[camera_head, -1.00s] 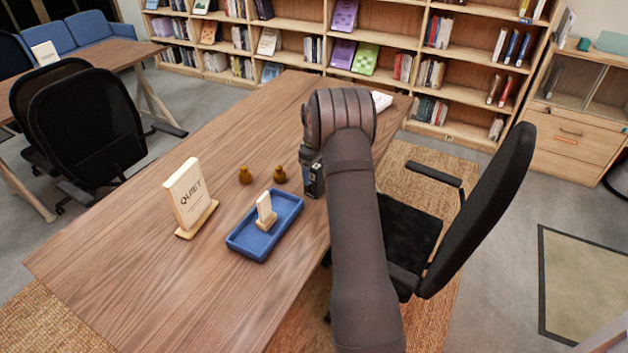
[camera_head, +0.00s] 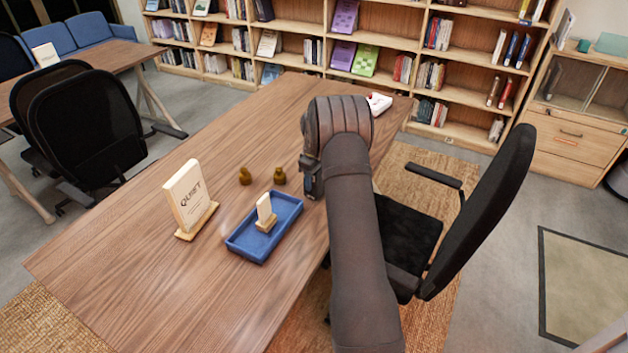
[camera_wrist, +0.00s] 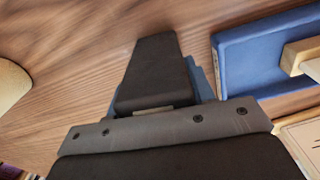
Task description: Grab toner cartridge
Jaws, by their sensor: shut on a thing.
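My gripper (camera_head: 312,187) is at the end of my arm above the wooden table, to the upper right of the blue tray. In the wrist view its dark finger (camera_wrist: 154,72) covers most of what is between the jaws. Parts of a blue thing, which I take to be the toner cartridge (camera_wrist: 204,80), show at the edges behind that finger. The gripper is shut on it. Whether it is clear of the table is hard to tell. No other cartridge shows in the head view.
The blue tray (camera_head: 241,243) holds a small pale upright block (camera_head: 264,209). Two small brown pieces (camera_head: 245,176) stand behind it. A QUIET sign (camera_head: 188,195) stands to the left. A white and red item (camera_head: 378,103) lies at the far end. A black chair (camera_head: 480,215) is at the right.

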